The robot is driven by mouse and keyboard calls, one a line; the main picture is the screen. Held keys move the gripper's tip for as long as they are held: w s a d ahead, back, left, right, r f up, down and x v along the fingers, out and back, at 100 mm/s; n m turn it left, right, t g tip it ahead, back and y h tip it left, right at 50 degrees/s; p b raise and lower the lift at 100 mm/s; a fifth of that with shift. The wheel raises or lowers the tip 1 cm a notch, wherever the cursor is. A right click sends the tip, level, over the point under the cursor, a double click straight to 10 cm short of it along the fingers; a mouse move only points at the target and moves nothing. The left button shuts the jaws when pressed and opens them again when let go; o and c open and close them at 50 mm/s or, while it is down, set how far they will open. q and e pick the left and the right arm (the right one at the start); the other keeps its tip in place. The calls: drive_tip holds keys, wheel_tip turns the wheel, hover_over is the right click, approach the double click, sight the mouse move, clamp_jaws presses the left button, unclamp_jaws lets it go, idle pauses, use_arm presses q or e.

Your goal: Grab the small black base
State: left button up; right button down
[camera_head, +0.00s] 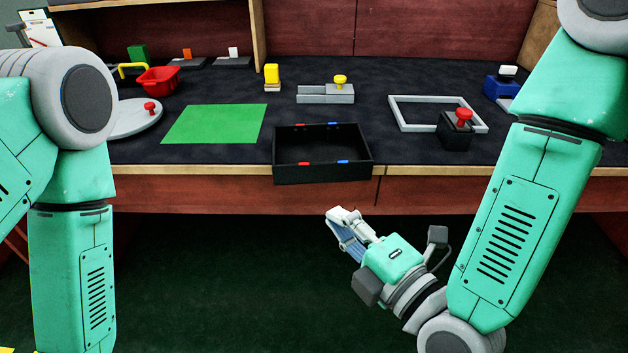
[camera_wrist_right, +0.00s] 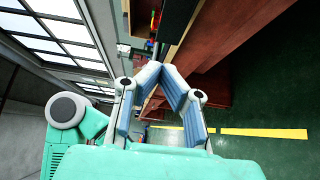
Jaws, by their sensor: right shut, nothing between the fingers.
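A small black block with a red knob (camera_head: 455,133) stands on the dark table, at the front right corner of a grey square frame (camera_head: 400,120). An open black tray (camera_head: 322,176) with red and blue marks sits at the table's front edge. I cannot tell for certain which is the small black base. My right gripper (camera_head: 345,228) is below and in front of the table edge, apart from both, shut and empty. Its fingertips meet in the right wrist view (camera_wrist_right: 162,68). My left arm is at the left; its gripper is out of view.
A green mat (camera_head: 215,124), a grey block with a yellow knob (camera_head: 326,96), a yellow piece (camera_head: 271,77), a red basket (camera_head: 157,80) and a blue item (camera_head: 502,85) are on the table. The wooden front edge (camera_head: 200,171) lies between my right gripper and the tabletop.

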sight(313, 168)
drive_tip(key=x, duration=0.3)
drive_tip(key=d+b+x, duration=0.1)
drive_tip(key=x, duration=0.2)
drive_tip(key=w+b+x, duration=0.1)
drive_tip(key=x, duration=0.2)
drive_tip(key=shift+w+d+f, duration=0.15)
drive_tip(key=shift+w, duration=0.05)
drive_tip(key=shift+w+d+b, duration=0.15)
drive_tip(key=shift+w+b, duration=0.2)
drive_tip(key=shift+w, duration=0.35)
drive_tip(key=shift+w, duration=0.1)
drive_tip(key=shift+w+p, duration=0.4)
drive_tip(key=shift+w, duration=0.35)
drive_tip(key=shift+d, duration=0.1)
